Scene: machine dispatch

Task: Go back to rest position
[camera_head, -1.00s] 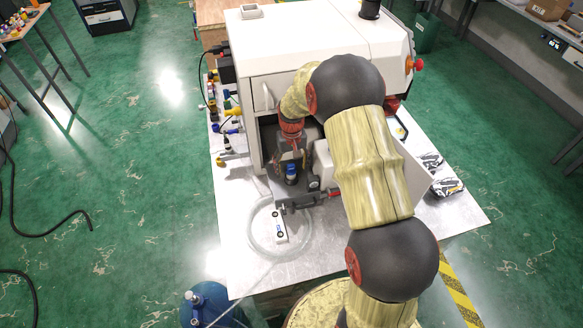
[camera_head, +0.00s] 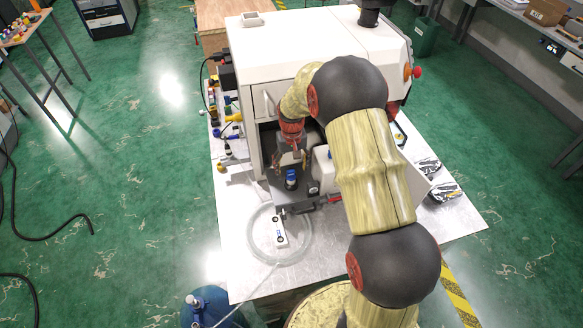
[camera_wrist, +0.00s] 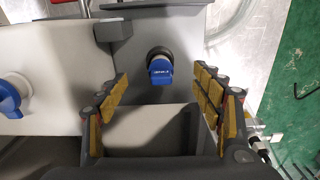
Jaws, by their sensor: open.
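My gripper (camera_wrist: 160,105) is open and empty in the wrist view, its two yellow-padded fingers spread apart. A blue knob (camera_wrist: 160,69) on a dark round base shows just beyond and between the fingertips, apart from them. In the head view my gripper (camera_head: 291,158) is partly hidden at the front opening of the white machine (camera_head: 300,45), above a grey fixture with the blue knob (camera_head: 291,179). My arm reaches over the right part of the machine and hides some of it.
The machine stands on a metal-topped table (camera_head: 236,262). A coiled clear hose (camera_head: 256,250) lies at its front with a small white part (camera_head: 279,232). Fittings line the left side. Black-and-white packets (camera_head: 444,191) lie at the right.

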